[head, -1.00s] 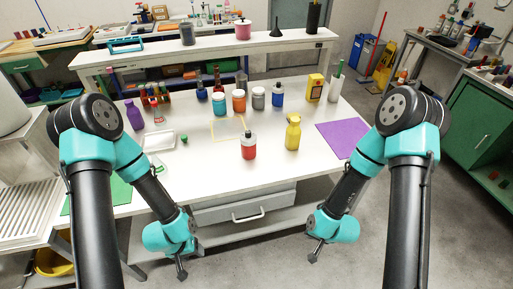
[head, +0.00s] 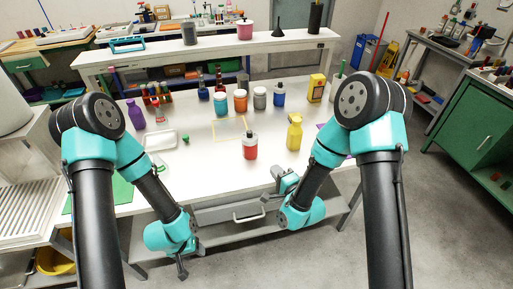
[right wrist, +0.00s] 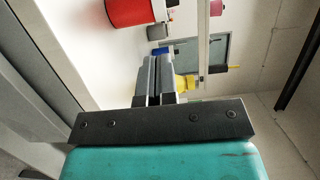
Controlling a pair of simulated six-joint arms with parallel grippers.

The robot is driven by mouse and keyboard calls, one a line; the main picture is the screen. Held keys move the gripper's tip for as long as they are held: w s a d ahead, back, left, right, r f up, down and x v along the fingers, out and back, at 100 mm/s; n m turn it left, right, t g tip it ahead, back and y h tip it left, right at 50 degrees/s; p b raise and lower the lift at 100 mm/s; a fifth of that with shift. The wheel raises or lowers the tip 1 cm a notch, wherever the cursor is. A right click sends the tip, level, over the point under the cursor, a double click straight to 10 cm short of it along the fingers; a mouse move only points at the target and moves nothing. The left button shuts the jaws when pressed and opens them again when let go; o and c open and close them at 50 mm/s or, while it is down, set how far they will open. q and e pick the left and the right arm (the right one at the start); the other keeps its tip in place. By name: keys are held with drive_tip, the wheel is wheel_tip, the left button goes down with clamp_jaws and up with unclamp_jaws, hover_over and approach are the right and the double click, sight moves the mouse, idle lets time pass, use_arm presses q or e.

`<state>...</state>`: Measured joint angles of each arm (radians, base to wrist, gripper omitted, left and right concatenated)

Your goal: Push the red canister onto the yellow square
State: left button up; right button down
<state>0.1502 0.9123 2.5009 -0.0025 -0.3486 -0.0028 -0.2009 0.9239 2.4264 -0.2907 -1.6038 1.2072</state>
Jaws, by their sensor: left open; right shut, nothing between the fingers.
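The red canister (head: 250,149), a red jar with a pale band and dark cap, stands upright on the white table. The yellow square (head: 228,128) is a thin outline on the table, behind the canister and slightly to its left, with no object inside. My right gripper (head: 279,180) is shut and empty at the table's front edge, in front of the canister and to its right, apart from it. In the right wrist view the shut fingers (right wrist: 158,78) show, with a red body, likely the canister (right wrist: 130,10), at the top. My left gripper (head: 183,273) hangs open below the front edge.
A yellow bottle (head: 294,132) stands right of the canister. Several jars, including an orange one (head: 240,101), stand behind the square. A white tray (head: 160,141) and green object (head: 186,140) lie left. Table between canister and front edge is clear.

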sight(254, 143)
drive_tip(key=shift+w, duration=0.1)
drive_tip(key=x, duration=1.3)
drive_tip(key=shift+w+a+f, duration=0.1)
drive_tip(key=shift+w+a, duration=0.1)
drive_tip(key=shift+w, duration=0.15)
